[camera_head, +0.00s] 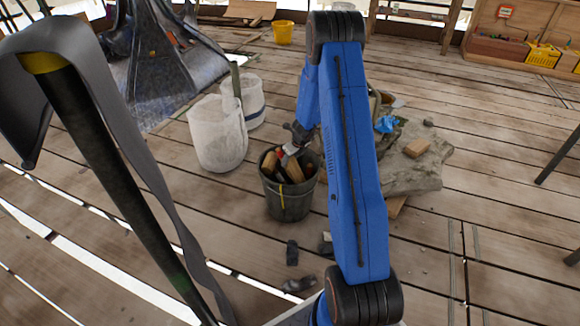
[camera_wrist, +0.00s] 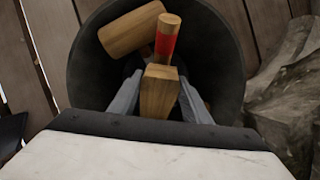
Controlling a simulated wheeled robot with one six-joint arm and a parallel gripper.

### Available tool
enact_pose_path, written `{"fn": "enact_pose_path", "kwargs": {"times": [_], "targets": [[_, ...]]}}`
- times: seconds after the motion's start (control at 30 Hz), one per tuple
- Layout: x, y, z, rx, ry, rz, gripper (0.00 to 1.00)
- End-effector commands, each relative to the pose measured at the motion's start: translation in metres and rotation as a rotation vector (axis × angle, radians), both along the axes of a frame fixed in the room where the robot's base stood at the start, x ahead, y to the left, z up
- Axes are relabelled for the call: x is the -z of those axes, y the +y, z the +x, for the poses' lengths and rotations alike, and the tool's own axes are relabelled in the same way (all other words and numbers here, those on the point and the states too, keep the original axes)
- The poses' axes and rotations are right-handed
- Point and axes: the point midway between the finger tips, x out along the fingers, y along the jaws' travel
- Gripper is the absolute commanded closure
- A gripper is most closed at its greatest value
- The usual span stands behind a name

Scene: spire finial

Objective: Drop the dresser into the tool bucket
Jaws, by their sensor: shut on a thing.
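The dresser, a pale wooden block (camera_wrist: 159,92) with a red-banded wooden handle (camera_wrist: 168,38), is between the fingers of my gripper (camera_wrist: 158,100) in the wrist view. My gripper is shut on it. The tool bucket (camera_wrist: 225,50) is a dark round pail that surrounds the dresser and fingers from this viewpoint. In the head view the tool bucket (camera_head: 288,203) stands upright on the planks, and my gripper (camera_head: 289,150) is at its mouth. The dresser's lower end and how deep it reaches are hidden.
A wooden mallet head (camera_wrist: 132,31) is in the bucket, at upper left in the wrist view. White sacks (camera_head: 217,135) stand left of the bucket, and a stone slab (camera_head: 415,165) lies to its right. Small dark pieces (camera_head: 299,284) lie in front.

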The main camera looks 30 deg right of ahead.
Motion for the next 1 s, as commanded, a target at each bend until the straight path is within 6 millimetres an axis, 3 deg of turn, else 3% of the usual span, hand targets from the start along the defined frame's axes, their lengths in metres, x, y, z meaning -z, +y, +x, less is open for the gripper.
{"fn": "enact_pose_path", "kwargs": {"times": [0.63, 0.77, 1.0], "targets": [[-0.014, 0.000, 0.000, -0.001, -0.001, 0.000, 1.00], [-0.032, 0.000, 0.003, -0.004, -0.009, 0.002, 1.00], [-0.082, 0.002, 0.005, -0.008, -0.014, 0.008, 1.00]]}}
